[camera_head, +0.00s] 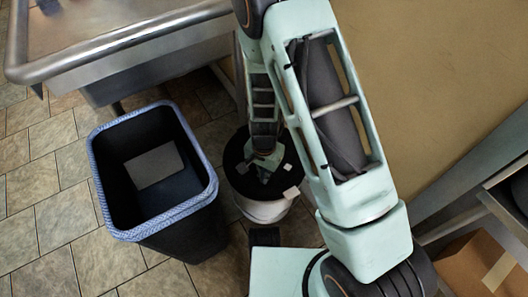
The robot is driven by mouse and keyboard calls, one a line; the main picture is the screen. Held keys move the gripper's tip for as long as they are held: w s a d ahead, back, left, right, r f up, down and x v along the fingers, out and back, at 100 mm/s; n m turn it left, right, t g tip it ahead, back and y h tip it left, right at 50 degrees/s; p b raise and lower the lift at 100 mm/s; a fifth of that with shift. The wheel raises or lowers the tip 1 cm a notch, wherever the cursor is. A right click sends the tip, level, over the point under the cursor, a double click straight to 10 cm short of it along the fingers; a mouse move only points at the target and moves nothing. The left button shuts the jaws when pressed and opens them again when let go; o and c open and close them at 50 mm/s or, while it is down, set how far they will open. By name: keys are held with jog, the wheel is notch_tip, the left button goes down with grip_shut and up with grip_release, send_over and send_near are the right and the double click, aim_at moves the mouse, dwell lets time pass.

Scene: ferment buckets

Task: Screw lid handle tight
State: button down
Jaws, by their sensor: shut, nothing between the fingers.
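A white bucket (264,210) with a round black lid (236,150) stands on the floor near the middle of the view. My gripper (265,176) points down over the middle of the lid, shut and holding nothing. Small pale patches show around the gripper on the lid; they are too small to identify. I cannot make out the lid handle, as my gripper and arm cover part of the lid. Whether my fingertips touch the lid is unclear.
A dark bin (190,228) with a blue rim stands just left of the bucket, with a grey sheet (154,165) inside. A metal sink (115,45) is at the upper left. A cardboard box (482,265) sits at the lower right. Tiled floor is open at left.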

jog(key=shift+a, duration=0.1)
jog(key=shift+a, duration=0.5)
jog(key=shift+a+p, duration=0.15)
jog(key=shift+p, duration=0.15)
jog(key=shift+a, duration=0.35)
jog(key=shift+w+a, duration=0.1)
